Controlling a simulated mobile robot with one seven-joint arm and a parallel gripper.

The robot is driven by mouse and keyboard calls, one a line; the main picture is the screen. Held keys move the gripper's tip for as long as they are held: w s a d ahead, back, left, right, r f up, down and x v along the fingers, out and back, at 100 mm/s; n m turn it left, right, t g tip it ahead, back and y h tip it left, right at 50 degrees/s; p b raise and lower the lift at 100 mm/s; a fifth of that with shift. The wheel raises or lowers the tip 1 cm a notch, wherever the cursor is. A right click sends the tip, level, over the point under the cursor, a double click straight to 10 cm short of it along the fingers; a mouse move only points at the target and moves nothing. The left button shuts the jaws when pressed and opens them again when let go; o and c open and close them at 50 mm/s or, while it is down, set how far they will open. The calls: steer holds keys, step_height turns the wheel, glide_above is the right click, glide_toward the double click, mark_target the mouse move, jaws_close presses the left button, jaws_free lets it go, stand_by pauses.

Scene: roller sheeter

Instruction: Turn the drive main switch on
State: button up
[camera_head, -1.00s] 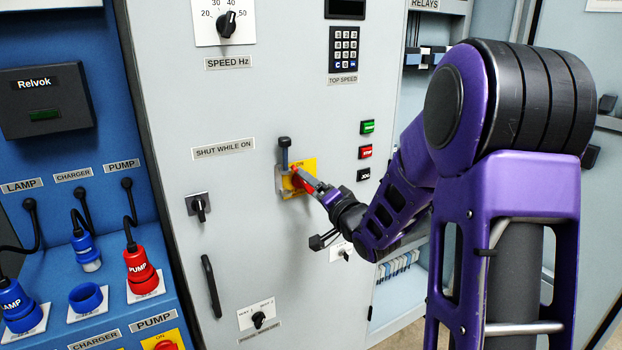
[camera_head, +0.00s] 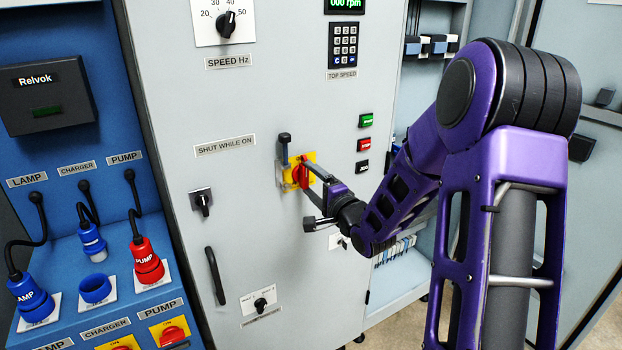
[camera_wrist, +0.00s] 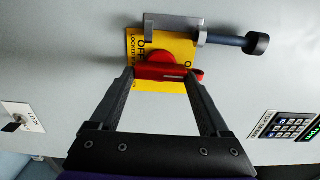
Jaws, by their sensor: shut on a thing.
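The drive main switch is a red rotary handle (camera_head: 301,175) on a yellow plate (camera_head: 311,158) on the grey cabinet door. In the wrist view, the red handle (camera_wrist: 166,72) lies between the two fingers, and my gripper (camera_wrist: 163,74) is shut on it. The head view also shows my gripper (camera_head: 307,176) at the handle. The handle stands about upright on the door. The word OFF shows on the yellow plate (camera_wrist: 178,85), partly covered. A grey bracket with a black-knobbed pin (camera_head: 285,148) sits beside the switch.
Green, red and black buttons (camera_head: 364,144) are right of the switch. A small rotary switch (camera_head: 202,202) and door handle (camera_head: 215,276) are to the left. The relay cabinet stands open at right.

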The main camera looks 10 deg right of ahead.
stand_by(0.3)
steer(key=o, duration=1.2)
steer(key=shift+s, duration=0.15)
